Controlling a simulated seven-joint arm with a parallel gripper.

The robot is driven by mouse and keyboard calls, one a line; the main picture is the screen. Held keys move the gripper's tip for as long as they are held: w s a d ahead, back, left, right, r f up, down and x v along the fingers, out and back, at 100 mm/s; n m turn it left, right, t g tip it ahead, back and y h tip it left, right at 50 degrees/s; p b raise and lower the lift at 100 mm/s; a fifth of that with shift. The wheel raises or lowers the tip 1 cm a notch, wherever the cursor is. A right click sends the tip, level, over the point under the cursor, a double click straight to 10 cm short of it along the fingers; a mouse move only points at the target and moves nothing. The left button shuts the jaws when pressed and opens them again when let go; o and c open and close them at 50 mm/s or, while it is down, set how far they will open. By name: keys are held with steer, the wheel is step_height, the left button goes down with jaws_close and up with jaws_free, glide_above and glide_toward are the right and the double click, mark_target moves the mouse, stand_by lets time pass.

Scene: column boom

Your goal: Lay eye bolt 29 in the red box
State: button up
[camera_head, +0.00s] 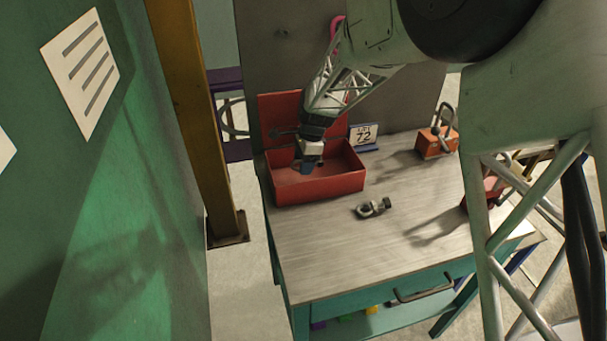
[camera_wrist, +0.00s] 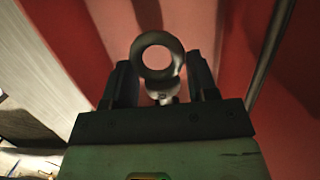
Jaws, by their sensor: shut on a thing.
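The red box (camera_head: 335,186) stands open on the bench with its lid raised at the back. My gripper (camera_head: 307,168) points down into the box opening; its fingertips show blue-grey against the red inside. In the wrist view, my gripper (camera_wrist: 160,82) is shut on an eye bolt (camera_wrist: 157,38), with its ring standing out beyond the fingers and red box surfaces behind it. I cannot read a number on it, nor tell whether it touches the box floor. The held bolt is hard to make out in the head view.
Another eye bolt (camera_head: 372,208) lies on the bench in front of the box. A sign reading 72 (camera_head: 365,135) stands right of the box. A yellow post (camera_head: 190,120) rises left of the bench. The bench front is clear.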

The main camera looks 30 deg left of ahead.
steer(key=shift+f, duration=2.35)
steer(key=shift+f, duration=0.15)
steer(key=o, duration=1.1)
steer(key=shift+c, duration=0.2)
steer(key=r, duration=0.4)
steer(key=w+d+r, duration=0.1)
steer(key=r, duration=0.7)
steer(key=shift+w+d, duration=0.35)
steer(key=shift+d, duration=0.05)
steer(key=shift+d, duration=0.1)
